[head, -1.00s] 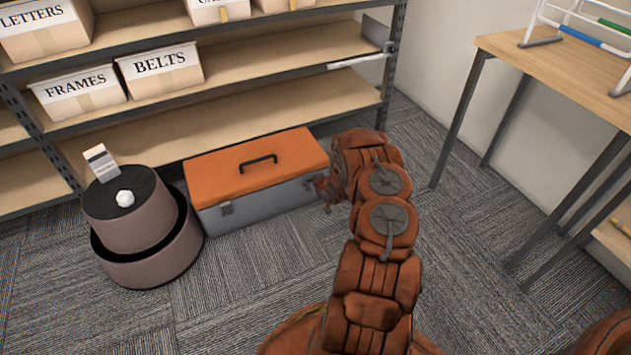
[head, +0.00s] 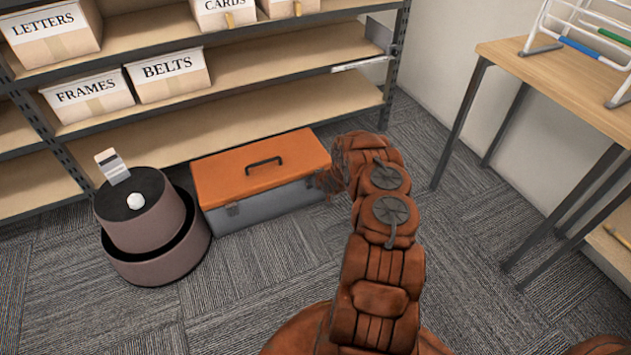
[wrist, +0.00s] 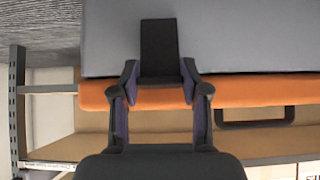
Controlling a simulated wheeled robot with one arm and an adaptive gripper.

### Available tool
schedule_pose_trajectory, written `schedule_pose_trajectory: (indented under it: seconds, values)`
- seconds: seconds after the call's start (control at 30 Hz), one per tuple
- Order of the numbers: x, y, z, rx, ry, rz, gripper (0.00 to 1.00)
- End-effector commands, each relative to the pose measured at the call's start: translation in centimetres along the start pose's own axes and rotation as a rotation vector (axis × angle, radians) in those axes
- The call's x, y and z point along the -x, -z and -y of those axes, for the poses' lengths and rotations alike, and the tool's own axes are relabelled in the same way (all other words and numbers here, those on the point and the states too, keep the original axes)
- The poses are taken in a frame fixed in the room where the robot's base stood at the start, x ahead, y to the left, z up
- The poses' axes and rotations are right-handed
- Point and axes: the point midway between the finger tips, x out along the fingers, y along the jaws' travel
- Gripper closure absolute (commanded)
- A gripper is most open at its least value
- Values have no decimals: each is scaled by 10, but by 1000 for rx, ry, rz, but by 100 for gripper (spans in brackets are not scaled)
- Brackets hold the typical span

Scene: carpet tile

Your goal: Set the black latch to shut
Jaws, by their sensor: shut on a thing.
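The toolbox has an orange lid (head: 262,165) and a grey body (head: 265,207), and stands on the carpet with its lid down. In the wrist view the picture is upside down, with the grey body (wrist: 230,40) above the orange lid (wrist: 95,97). The black latch (wrist: 159,40) lies across the seam, mostly over the grey body. My gripper (wrist: 159,77) is shut on the latch, one finger on each side. I cannot tell whether the latch lies flat. In the head view my arm hides this latch and most of the gripper.
A black handle (head: 264,164) tops the lid. A round brown stool (head: 150,230) with small items stands to the left. Shelving (head: 240,115) is behind, a wooden table (head: 560,75) to the right. Carpet in front is clear.

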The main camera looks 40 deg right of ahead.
Motion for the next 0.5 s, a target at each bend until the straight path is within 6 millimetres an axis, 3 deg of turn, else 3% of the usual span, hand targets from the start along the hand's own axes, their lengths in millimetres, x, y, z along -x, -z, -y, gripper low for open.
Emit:
schedule_pose_trajectory:
  seconds: [0.03, 0.17, 0.2, 0.43, 0.5]
  values:
    - [1, 9, -1, 3, -1, -17, 100]
    - [1, 10, -2, 3, -1, -17, 100]
    - [1, 10, -1, 3, -1, -18, 53]
    - [1, 6, -1, 2, -1, -10, 29]
    - [1, 5, -1, 2, -1, -8, 29]
